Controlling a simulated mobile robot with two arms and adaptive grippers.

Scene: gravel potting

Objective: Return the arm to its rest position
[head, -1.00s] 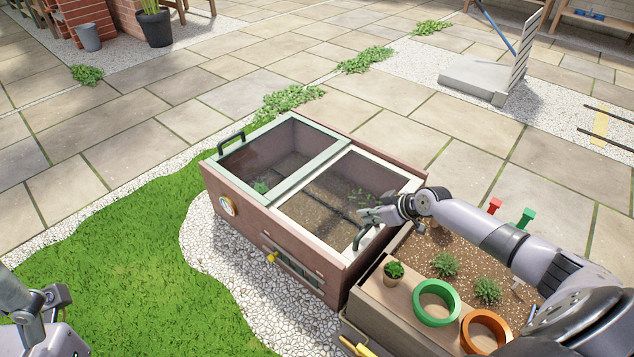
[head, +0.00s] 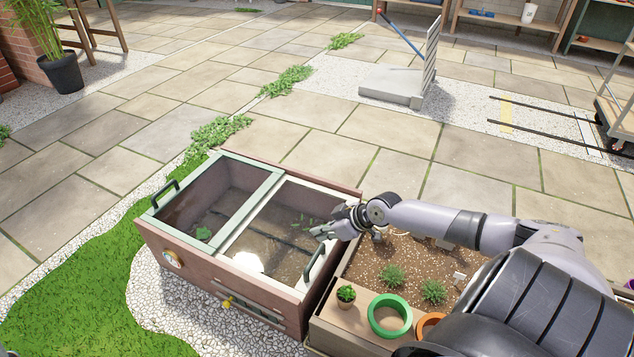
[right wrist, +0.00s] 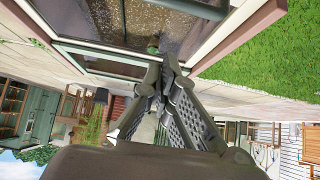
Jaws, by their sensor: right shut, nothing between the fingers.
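My right arm (head: 430,217) reaches in from the right. Its gripper (head: 320,233) is shut and empty, over the right pane of the cold frame (head: 160,235), close to the black handle (head: 314,259). I cannot tell whether it touches the handle or pane. In the right wrist view, the two dark fingers (right wrist: 163,72) are together at the tips with nothing between them, and part of the cold frame shows beyond. My left gripper is out of the head view.
Open paving (head: 330,160) lies behind. A grey stand (head: 395,85) is farther back.

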